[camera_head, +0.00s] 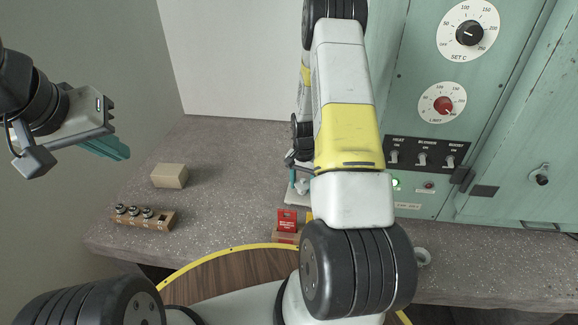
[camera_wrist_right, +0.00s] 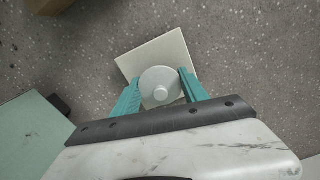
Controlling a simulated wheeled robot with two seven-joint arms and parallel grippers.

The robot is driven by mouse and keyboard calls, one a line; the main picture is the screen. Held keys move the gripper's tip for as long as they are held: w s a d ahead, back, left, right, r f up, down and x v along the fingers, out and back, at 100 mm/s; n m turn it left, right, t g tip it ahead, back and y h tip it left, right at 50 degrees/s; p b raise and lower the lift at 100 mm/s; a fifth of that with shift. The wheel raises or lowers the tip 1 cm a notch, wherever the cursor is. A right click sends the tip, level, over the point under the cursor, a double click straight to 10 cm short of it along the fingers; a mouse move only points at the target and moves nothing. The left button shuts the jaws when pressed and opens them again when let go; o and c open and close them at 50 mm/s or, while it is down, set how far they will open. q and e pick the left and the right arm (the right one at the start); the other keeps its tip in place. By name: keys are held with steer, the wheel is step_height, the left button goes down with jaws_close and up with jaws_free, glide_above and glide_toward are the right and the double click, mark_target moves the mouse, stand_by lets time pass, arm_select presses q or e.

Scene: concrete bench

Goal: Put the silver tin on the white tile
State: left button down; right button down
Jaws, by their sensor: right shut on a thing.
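The silver tin (camera_wrist_right: 160,86) is round with a small knob on its lid. In the right wrist view it is between the teal fingers of my right gripper (camera_wrist_right: 158,79), which is shut on it. The white tile (camera_wrist_right: 152,53) lies directly behind the tin in that view. I cannot tell whether the tin touches the tile or is just above it. In the head view my right arm hides the tin and most of the tile, whose pale edge (camera_head: 296,199) shows. My left gripper (camera_head: 112,148) is raised at the left, apart from everything; its jaw gap is not clear.
A beige block (camera_head: 169,176) and a wooden rack with several small dark-topped pieces (camera_head: 143,219) are on the left of the bench. A red box (camera_head: 286,225) stands near the front edge. A green control cabinet (camera_head: 420,115) rises at the back right.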

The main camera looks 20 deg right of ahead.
steer(key=shift+f, duration=0.1)
steer(key=c, duration=0.6)
jaws_free()
